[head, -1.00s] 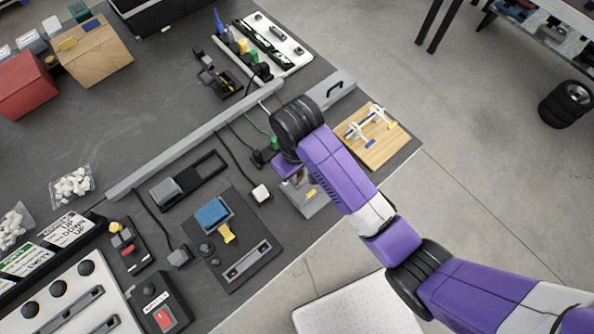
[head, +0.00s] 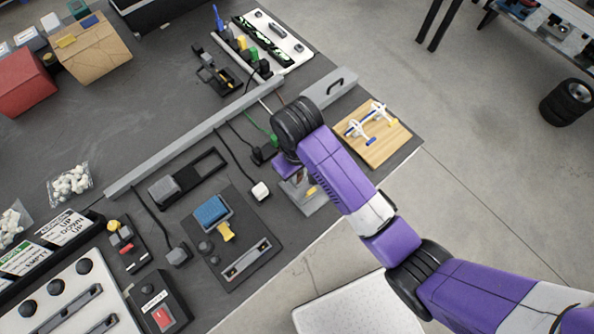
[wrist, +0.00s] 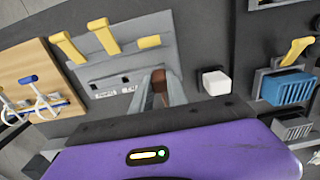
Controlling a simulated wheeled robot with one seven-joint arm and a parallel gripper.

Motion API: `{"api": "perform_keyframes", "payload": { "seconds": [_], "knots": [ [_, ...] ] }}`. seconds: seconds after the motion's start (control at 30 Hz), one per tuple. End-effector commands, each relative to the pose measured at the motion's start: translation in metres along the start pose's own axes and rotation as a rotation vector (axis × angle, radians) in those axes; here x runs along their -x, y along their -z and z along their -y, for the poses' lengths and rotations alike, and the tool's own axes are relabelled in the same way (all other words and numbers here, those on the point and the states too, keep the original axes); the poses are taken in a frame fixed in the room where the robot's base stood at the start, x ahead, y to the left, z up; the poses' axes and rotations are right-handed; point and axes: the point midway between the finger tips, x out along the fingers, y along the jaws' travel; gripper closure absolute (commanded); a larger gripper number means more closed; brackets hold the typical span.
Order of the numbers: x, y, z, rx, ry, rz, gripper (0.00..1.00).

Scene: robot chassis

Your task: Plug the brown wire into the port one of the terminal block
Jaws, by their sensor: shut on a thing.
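The brown wire's end (wrist: 158,78) sits between the fingertips of my gripper (wrist: 158,88) in the wrist view. My gripper is shut on it. The terminal block (wrist: 108,66) is a grey unit with several yellow levers, just beyond and left of the fingertips. A small dark square opening (wrist: 125,79) shows on its near face. The brown end is beside the block's right part; I cannot tell whether it touches or enters a port. In the head view, the terminal block (head: 322,205) is partly covered by my arm, and the fingertips are hard to make out.
A white plug (wrist: 215,82) lies right of the fingertips; it also shows in the head view (head: 260,191). A blue block on a black board (head: 212,212) stands further left. A wooden board with white pieces (head: 388,145) lies to the right. A grey rail (head: 180,150) runs behind.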

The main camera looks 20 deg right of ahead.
Motion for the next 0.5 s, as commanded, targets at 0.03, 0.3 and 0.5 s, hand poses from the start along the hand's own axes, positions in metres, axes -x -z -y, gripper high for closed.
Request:
{"api": "perform_keyframes", "payload": {
  "seconds": [0.03, 0.3, 0.5],
  "knots": [
    [-0.0019, -0.0001, 0.0001, 0.0, 0.0, 0.0, 1.0],
    [-0.0082, -0.0001, 0.0001, 0.0, 0.0, 0.0, 1.0],
    [-0.0115, -0.0001, 0.0, 0.0, 0.0, 0.0, 0.77]
  ]
}}
